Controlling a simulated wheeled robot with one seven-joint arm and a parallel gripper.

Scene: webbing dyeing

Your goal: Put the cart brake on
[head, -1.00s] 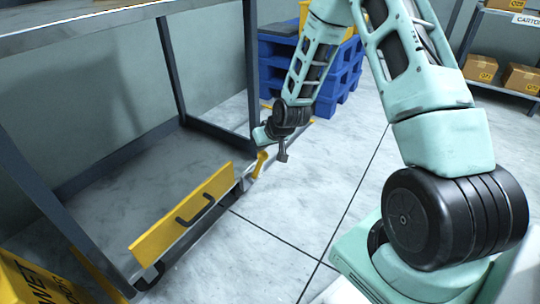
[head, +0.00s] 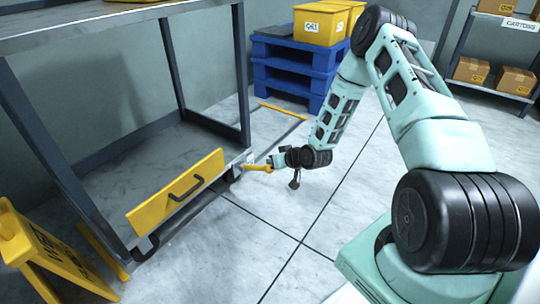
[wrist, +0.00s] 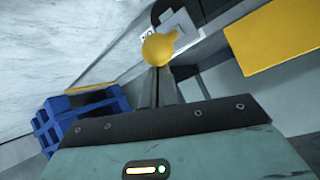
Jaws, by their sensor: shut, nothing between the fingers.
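The cart (head: 205,205) is a dark metal frame with a shelf on top and a yellow panel (head: 178,193) with a black handle low on its near side. A yellow brake lever (head: 257,168) sticks out nearly level from its low right corner in the head view. In the wrist view its rounded yellow end (wrist: 158,50) is just beyond my fingertips. My gripper (head: 272,161) is shut and empty, close against the lever's outer end. In the wrist view the closed fingers (wrist: 160,78) point at the knob; whether they touch it I cannot tell.
A yellow wet-floor sign (head: 40,250) stands at the left. Blue pallets (head: 290,68) with yellow bins (head: 322,22) are behind the cart. A shelf with cartons (head: 471,70) is at the back right. The floor between is clear.

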